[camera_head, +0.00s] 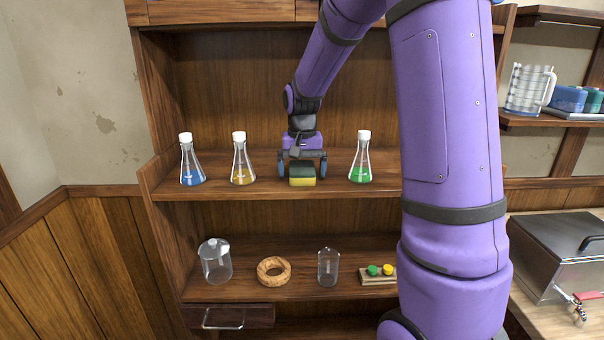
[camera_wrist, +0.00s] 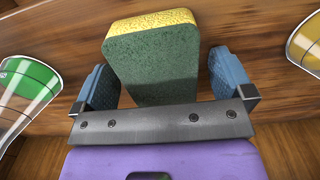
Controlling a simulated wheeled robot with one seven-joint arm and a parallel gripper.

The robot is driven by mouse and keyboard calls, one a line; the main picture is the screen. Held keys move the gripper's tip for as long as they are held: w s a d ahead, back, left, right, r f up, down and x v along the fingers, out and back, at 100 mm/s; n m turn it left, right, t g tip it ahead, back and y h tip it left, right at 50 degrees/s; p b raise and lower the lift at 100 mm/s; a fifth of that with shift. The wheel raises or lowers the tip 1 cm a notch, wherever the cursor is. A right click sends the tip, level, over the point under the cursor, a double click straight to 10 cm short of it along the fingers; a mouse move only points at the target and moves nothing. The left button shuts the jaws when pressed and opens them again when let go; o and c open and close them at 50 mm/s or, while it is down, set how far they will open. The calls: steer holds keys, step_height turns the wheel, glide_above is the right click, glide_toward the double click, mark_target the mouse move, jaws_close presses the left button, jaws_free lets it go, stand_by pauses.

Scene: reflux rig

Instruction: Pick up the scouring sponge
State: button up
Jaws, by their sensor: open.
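The scouring sponge (camera_head: 302,176) sits on the upper shelf, yellow with a dark green scouring side. In the wrist view the sponge (camera_wrist: 153,62) stands between the two blue finger pads, with its green side toward the camera and a yellow edge beyond. My gripper (camera_head: 302,170) is open around the sponge, one finger on each side. In the wrist view my gripper (camera_wrist: 160,85) shows a gap on both sides, wider at the right in part. The sponge's underside is hidden.
On the same shelf stand a blue flask (camera_head: 192,165), a yellow flask (camera_head: 241,165) to the left, and a green flask (camera_head: 361,162) close to the right.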

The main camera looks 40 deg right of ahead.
mark_target(302, 167)
steer(key=c, duration=1)
steer(key=shift+r, duration=0.1)
steer(key=shift+r, duration=0.35)
step_height(302, 167, up, 3)
steer(key=shift+f, duration=0.1)
steer(key=s+a, duration=0.3)
steer(key=s, duration=0.4)
steer(key=s+a+r, duration=0.1)
steer(key=s+a, duration=0.3)
steer(key=s, duration=0.3)
steer(key=shift+a+r, duration=0.2)
steer(key=shift+a, duration=0.05)
steer(key=shift+s, duration=0.1)
